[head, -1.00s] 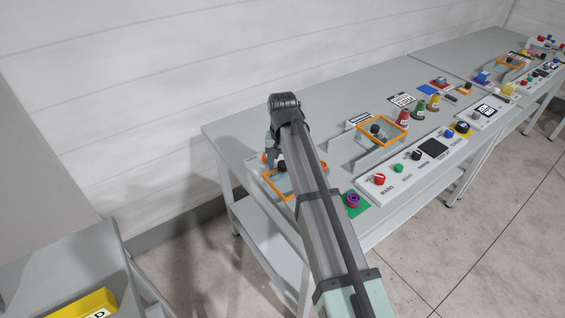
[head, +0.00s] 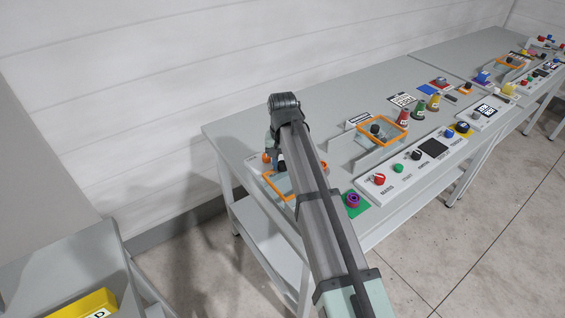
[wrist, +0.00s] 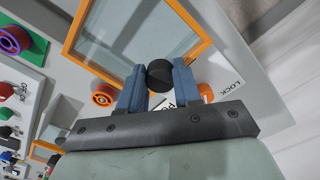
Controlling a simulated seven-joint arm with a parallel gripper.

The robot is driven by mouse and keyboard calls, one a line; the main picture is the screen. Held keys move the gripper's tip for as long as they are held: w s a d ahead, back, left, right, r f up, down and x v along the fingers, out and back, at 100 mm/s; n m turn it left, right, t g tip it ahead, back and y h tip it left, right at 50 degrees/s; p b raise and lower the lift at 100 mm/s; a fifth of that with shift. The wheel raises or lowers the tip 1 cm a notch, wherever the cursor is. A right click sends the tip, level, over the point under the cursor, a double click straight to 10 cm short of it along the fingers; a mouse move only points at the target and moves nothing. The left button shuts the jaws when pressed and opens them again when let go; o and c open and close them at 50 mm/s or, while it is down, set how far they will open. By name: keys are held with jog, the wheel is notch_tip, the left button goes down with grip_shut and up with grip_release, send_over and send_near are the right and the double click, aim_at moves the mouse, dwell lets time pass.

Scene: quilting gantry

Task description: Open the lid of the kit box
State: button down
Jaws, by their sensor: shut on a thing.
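The orange-framed clear lid (head: 277,186) is at the left end of the long grey table, partly hidden behind my arm in the head view. Its frame (wrist: 187,15) and clear pane fill the upper middle of the wrist view. A black round knob (wrist: 160,74) is at the lid's near edge there. My gripper (wrist: 158,82) is shut on this knob, with one blue finger on each side. Orange round knobs (wrist: 104,94) flank the lid, one partly behind a finger. A "LOCK" label is beside it. I cannot tell whether the lid is raised.
A purple-and-red ring piece (head: 352,200) sits on a green patch right of my arm. A second orange-framed lid with a black knob (head: 375,129), a button panel (head: 408,160) and several spools (head: 419,107) are further right. A white wall stands behind the table.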

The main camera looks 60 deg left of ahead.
jog(key=d, duration=1.2)
jog(key=shift+d, duration=0.2)
jog(key=c, duration=0.8)
grip_release()
notch_tip(320, 180, up, 14)
jog(key=shift+f, duration=0.1)
